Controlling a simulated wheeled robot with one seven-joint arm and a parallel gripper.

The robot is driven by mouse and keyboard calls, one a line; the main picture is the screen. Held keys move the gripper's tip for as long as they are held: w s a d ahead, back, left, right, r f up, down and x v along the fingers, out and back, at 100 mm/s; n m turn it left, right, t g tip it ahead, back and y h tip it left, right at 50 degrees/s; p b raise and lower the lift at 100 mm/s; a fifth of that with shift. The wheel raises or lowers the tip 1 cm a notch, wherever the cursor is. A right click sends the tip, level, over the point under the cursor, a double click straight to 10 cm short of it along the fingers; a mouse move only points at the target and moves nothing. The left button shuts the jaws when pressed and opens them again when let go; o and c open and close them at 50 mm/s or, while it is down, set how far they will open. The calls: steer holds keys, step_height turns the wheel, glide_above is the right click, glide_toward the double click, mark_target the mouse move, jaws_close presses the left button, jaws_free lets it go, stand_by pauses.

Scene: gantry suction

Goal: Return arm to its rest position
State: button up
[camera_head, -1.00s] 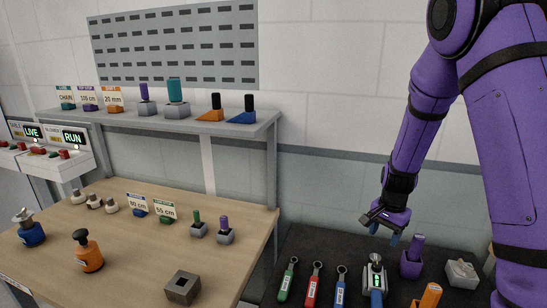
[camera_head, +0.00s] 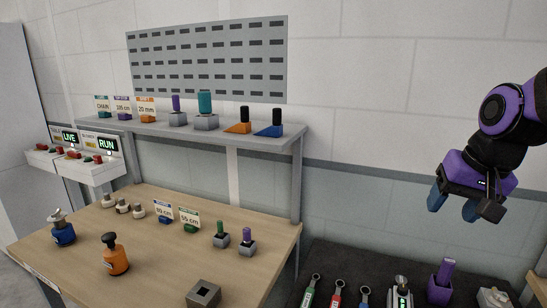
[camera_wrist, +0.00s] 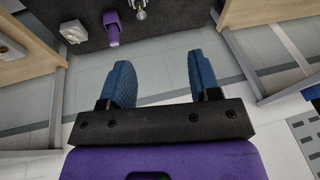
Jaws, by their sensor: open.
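My gripper (camera_head: 453,205) is at the right of the head view, raised in front of the wall and above the dark table (camera_head: 330,264). Its two blue fingers are apart with nothing between them. My purple arm is folded at the right edge of the head view.
The dark table holds a purple block in a holder (camera_head: 441,283), a grey device (camera_head: 400,291) and several ring-topped tools (camera_head: 337,293). Air around my gripper is clear.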

steer(key=s+a+r+n+t+h, duration=0.1)
steer(key=s+r+n, duration=0.2)
steer(key=s, duration=0.9)
steer(key=shift+r+n+t, duration=0.3)
steer(key=shift+r+t, duration=0.1)
steer(key=shift+r, duration=0.45)
